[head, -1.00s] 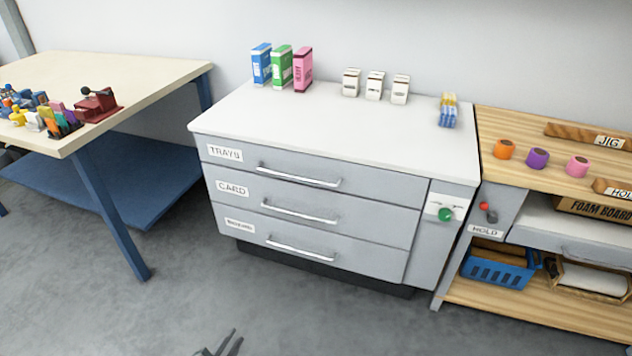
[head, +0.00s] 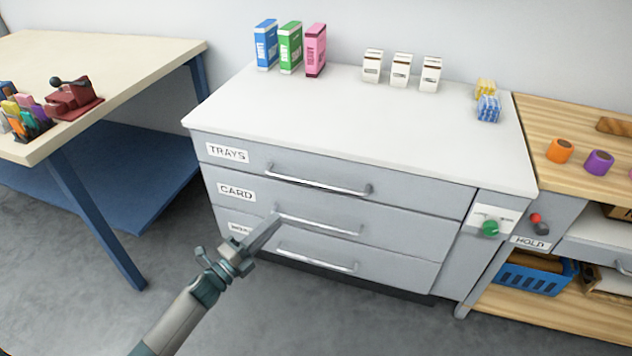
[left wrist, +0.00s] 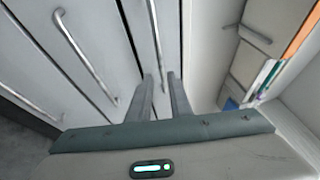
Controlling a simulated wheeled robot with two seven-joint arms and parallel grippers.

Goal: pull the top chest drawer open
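The grey chest (head: 455,225) has three drawers, all flush with its front. The top drawer (head: 415,193), labelled TRAYS, is shut. Its bar handle (head: 318,186) is bare in the head view. My left gripper (head: 277,219) is in front of the chest, lower in the picture than the top handle and overlapping the middle CARD drawer. In the left wrist view, the gripper's two fingers (left wrist: 160,78) stand apart with a narrow empty gap. A handle (left wrist: 154,32), apparently the top one, lines up with that gap, beyond the fingertips. My right gripper is not in view.
Boxes (head: 290,48), white packs (head: 400,70) and small patterned blocks (head: 487,108) stand on the chest top. A green knob (head: 490,228) is on the chest's right front. A table (head: 110,60) stands left, a wooden bench (head: 560,120) right. The floor in front is clear.

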